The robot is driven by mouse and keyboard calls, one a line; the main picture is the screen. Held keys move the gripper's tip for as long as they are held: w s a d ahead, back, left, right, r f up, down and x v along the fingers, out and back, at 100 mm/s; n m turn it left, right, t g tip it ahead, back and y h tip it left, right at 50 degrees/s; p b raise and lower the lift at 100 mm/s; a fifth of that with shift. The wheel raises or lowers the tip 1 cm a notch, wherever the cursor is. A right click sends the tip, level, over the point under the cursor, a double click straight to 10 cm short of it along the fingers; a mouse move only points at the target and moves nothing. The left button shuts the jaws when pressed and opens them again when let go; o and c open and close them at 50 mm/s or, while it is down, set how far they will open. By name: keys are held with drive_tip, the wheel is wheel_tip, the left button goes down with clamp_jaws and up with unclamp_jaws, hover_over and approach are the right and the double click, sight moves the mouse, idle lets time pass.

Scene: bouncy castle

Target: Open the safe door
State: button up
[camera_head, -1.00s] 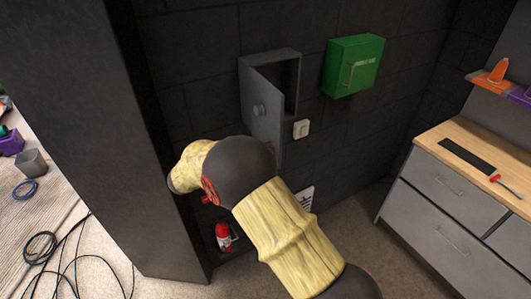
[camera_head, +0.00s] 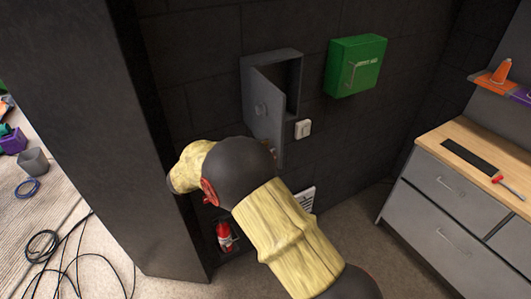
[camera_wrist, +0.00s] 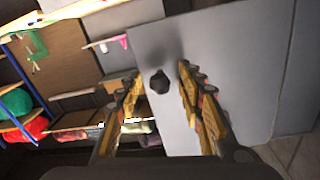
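The grey safe (camera_head: 270,56) is mounted on the dark wall. Its door (camera_head: 262,110) stands ajar, and a dark gap shows along its right side. The door has a round knob (camera_head: 261,109). In the wrist view, the grey door (camera_wrist: 225,60) fills the right half. The dark knob (camera_wrist: 158,82) shows between my gripper's two yellow fingers. My gripper (camera_wrist: 158,72) is open, with space on both sides of the knob. I cannot tell how far the fingertips are from the door.
A green box (camera_head: 354,66) hangs right of the safe, and a white switch (camera_head: 303,129) sits below. A dark pillar (camera_head: 115,130) stands close on the left. A red extinguisher (camera_head: 224,236) is low down. A drawer cabinet (camera_head: 450,190) stands right. Cables (camera_head: 65,255) lie on the floor.

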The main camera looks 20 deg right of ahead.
drive_tip(key=s+a, duration=0.1)
drive_tip(key=a, duration=1)
drive_tip(key=shift+s+a, duration=0.15)
drive_tip(key=shift+s, duration=0.05)
